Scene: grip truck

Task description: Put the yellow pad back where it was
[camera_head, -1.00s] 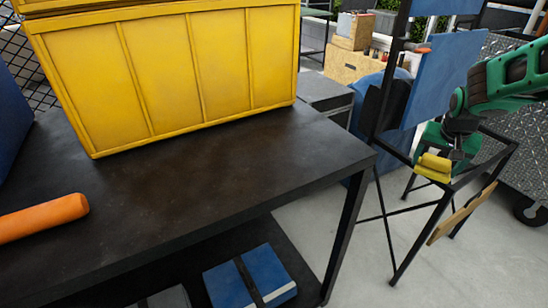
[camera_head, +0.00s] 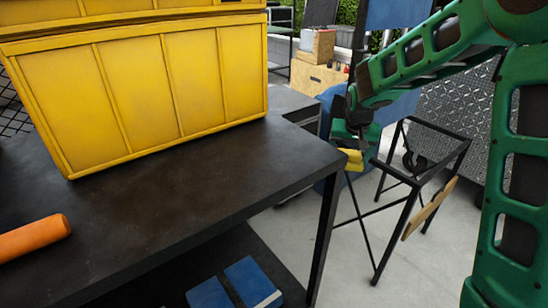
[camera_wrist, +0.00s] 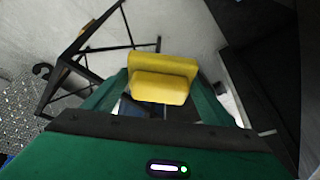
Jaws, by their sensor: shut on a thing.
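The yellow pad (camera_head: 350,160) is held at the end of my arm, just past the right corner of the dark table in the head view. In the wrist view the yellow pad (camera_wrist: 163,78) sits between the fingers of my gripper (camera_wrist: 160,100), which is shut on it. In the head view my gripper (camera_head: 357,138) is partly hidden behind my own arm and seen small. The pad is off the ground, with the pale floor below it.
The dark table (camera_head: 200,190) carries a large yellow crate (camera_head: 150,95) and an orange cylinder (camera_head: 35,238). A black metal frame (camera_head: 425,180) stands to the right, with a wooden board (camera_head: 430,207) leaning at its side. A blue item (camera_head: 235,285) lies on the lower shelf.

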